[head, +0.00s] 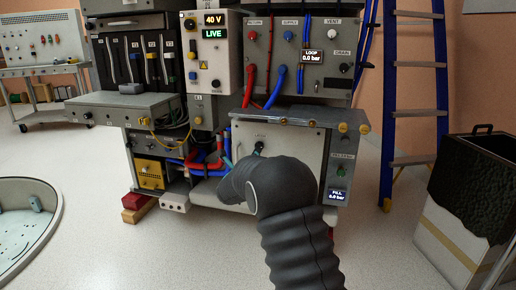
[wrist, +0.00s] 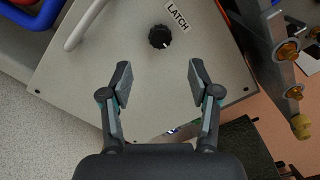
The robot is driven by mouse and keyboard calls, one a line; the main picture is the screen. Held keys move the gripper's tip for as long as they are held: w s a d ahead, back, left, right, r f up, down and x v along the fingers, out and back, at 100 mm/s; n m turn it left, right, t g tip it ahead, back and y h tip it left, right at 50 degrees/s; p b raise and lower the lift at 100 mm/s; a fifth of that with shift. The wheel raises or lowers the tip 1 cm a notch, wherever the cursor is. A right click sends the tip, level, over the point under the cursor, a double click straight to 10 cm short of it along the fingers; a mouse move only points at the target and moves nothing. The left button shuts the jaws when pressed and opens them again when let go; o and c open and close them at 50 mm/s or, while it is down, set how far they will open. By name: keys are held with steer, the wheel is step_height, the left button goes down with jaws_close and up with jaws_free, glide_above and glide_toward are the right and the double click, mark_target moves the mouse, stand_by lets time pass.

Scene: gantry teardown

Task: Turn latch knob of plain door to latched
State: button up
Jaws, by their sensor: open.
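The plain door (head: 290,145) is a light grey panel low on the gantry in the head view. It also fills the middle of the wrist view (wrist: 115,50). Its black latch knob (wrist: 159,37) has a white pointer mark and sits beside a LATCH label (wrist: 177,17). In the head view the knob (head: 259,147) shows just above my arm. My gripper (wrist: 158,85) is open and empty, its two fingertips apart and below the knob in the wrist picture. The fingers are not touching the knob.
A pale handle bar (wrist: 84,22) is on the door left of the knob. A bracket with brass knobs (wrist: 290,50) stands at right. Red and blue hoses (head: 200,160) lie left of the door. A blue ladder (head: 415,80) and a black-topped bin (head: 470,190) stand right.

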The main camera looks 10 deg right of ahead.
mark_target(259, 146)
steer(key=p+x, duration=0.1)
steer(key=x, duration=0.9)
steer(key=shift+w, duration=0.1)
steer(key=c, duration=1.1)
